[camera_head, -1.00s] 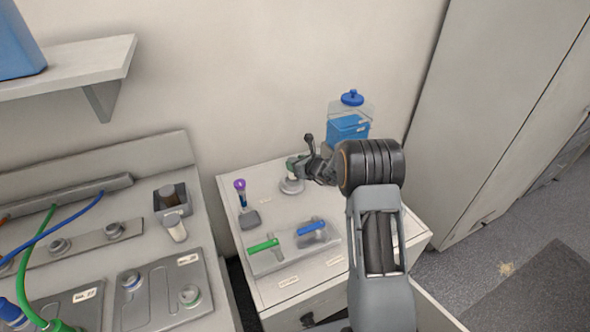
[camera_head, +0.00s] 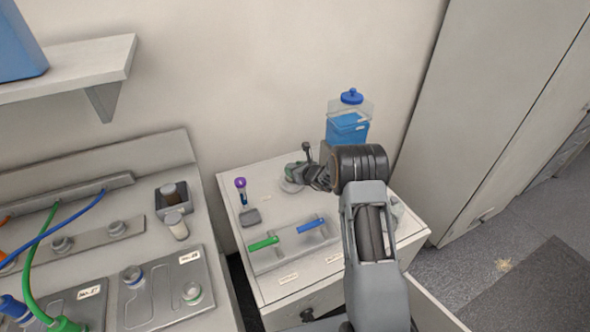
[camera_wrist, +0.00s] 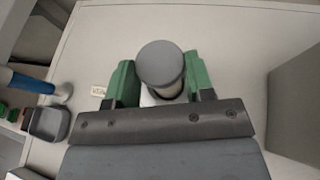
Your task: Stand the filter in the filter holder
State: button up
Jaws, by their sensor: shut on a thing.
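My gripper (camera_head: 294,172) is low over the back of the white cabinet top. In the wrist view its green fingers (camera_wrist: 160,85) are shut on the filter (camera_wrist: 162,62), a pale cylinder with a round grey top, seen from above. A pale round base (camera_head: 291,187), which may be the filter holder, shows just under the gripper in the head view. The gripper and filter hide most of it. I cannot tell whether the filter is seated in it or just above it.
A purple-capped tube (camera_head: 241,190) and a small grey cup (camera_head: 250,217) stand left of the gripper. A rack with green (camera_head: 263,243) and blue (camera_head: 310,225) handled items lies in front. A blue-lidded container (camera_head: 349,118) stands behind, near the wall.

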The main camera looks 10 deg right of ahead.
jog(key=shift+f, duration=0.2)
jog(key=o, duration=0.9)
jog(key=shift+r, duration=0.1)
jog(key=shift+o, duration=0.2)
